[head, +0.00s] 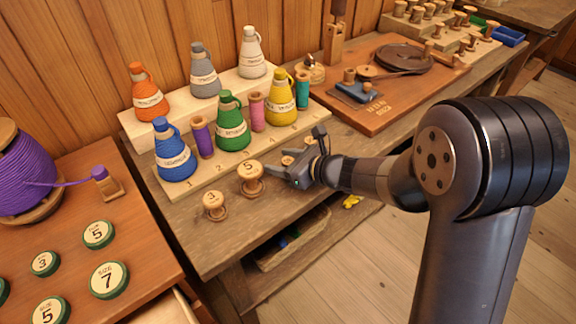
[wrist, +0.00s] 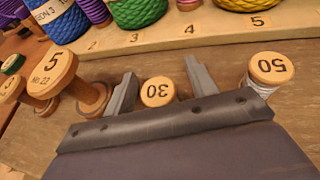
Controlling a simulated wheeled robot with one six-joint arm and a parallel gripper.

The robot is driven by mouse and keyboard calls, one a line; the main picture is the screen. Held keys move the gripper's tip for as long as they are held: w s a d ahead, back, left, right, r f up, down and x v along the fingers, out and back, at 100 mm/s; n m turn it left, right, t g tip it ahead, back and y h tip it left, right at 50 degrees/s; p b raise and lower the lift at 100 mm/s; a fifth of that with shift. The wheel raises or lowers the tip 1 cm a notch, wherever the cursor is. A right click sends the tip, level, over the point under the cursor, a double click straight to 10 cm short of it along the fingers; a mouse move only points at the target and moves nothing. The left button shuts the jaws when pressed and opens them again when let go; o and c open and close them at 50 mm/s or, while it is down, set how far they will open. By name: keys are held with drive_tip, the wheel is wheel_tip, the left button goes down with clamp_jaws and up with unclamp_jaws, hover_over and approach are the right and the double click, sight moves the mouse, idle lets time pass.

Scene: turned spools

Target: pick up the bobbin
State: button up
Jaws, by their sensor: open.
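Several wooden bobbins stand in a row at the bench front. A bobbin marked 30 (wrist: 158,90) lies between the two spread fingers of my gripper (wrist: 160,72) in the wrist view, with a gap visible on each side; its lower part is hidden by the gripper body. A bobbin marked 50 with pale thread (wrist: 268,72) stands right of the fingers. A larger bobbin marked 5 (wrist: 58,75) stands left of them; it also shows in the head view (head: 250,176), beside a smaller one marked 3 (head: 213,201). In the head view my gripper (head: 304,160) partly hides the bobbins near it.
A numbered wooden rack (head: 180,190) behind the row holds coloured thread cones and thin spools. A reddish board (head: 400,105) with tools lies at the back right. The bench's front edge is close to the row. Bare bench (head: 190,235) shows at the left front.

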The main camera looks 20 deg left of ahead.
drive_tip(key=shift+a, duration=0.1)
drive_tip(key=c, duration=1)
drive_tip(key=shift+c, duration=0.2)
drive_tip(key=shift+r, duration=0.1)
